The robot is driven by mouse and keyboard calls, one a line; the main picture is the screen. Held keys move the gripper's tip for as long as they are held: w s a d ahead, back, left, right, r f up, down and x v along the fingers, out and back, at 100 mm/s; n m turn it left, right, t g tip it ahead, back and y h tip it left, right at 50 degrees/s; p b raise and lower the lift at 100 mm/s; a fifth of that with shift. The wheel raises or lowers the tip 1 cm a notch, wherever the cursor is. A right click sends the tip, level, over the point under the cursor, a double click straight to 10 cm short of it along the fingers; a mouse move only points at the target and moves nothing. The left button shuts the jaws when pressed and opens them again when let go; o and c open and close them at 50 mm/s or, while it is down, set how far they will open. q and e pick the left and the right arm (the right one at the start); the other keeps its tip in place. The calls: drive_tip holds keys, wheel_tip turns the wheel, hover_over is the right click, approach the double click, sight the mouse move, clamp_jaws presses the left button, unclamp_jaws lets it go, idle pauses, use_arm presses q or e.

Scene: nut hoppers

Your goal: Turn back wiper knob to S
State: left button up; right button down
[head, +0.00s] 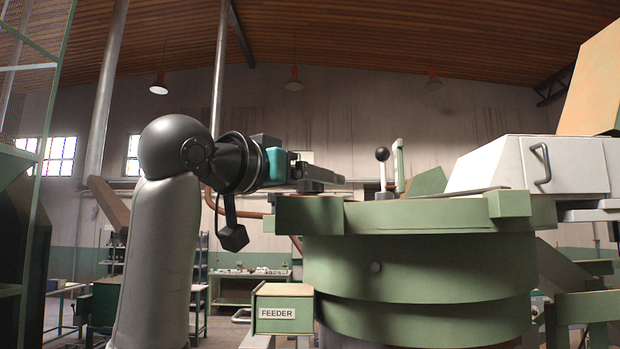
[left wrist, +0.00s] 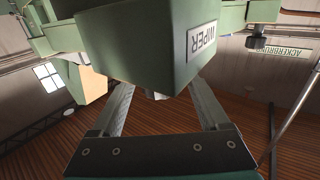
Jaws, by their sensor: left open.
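In the left wrist view a green box labelled WIPER (left wrist: 150,45) fills the upper middle, tilted in the picture. A small grey piece (left wrist: 156,95) shows at its lower edge; I cannot tell whether it is the wiper knob, and no S mark is visible. My left gripper (left wrist: 160,98) is open, its two fingers apart on either side of this edge, with nothing visibly gripped. In the head view my left gripper (head: 325,181) reaches right, over the rim of the green round machine (head: 420,262). The WIPER label is not visible there. My right gripper is not in view.
A black ball-topped lever (head: 382,155) stands on the machine behind the rim. A white housing with a handle (head: 535,165) sits at the right. A FEEDER box (head: 283,310) sticks out below my arm. A green post frame (head: 40,175) stands at the left.

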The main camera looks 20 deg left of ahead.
use_arm(q)
clamp_jaws()
idle(0.5)
idle(0.8)
